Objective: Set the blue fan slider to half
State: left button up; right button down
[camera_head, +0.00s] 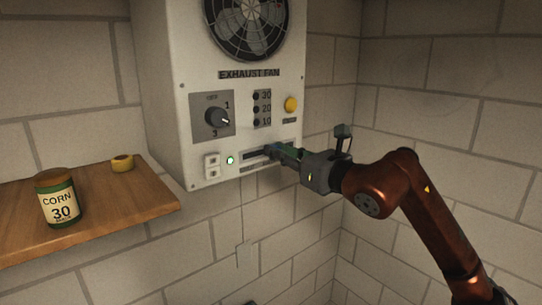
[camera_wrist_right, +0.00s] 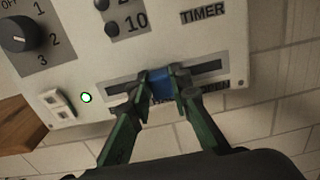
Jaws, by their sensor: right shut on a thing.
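The blue fan slider (camera_wrist_right: 163,84) sits in a dark slot (camera_wrist_right: 208,71) low on the white exhaust fan box (camera_head: 171,90). In the right wrist view its blue cap is near the middle of the slot. My right gripper (camera_wrist_right: 163,88) is shut on the cap, with one green finger on each side. In the head view the right gripper (camera_head: 275,152) reaches in from the right and hides the cap and the right part of the slot. My left gripper is not in view.
A rotary knob (camera_head: 217,117), a yellow button (camera_head: 291,104), a white switch (camera_head: 211,166) and a lit green lamp (camera_head: 230,160) share the panel. A wooden shelf (camera_head: 110,205) at left holds a corn can (camera_head: 58,200) and a small yellow roll (camera_head: 122,163).

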jog(key=c, duration=1.8)
grip_release()
jog(key=shift+o, duration=0.2)
jog(key=v, duration=1.2)
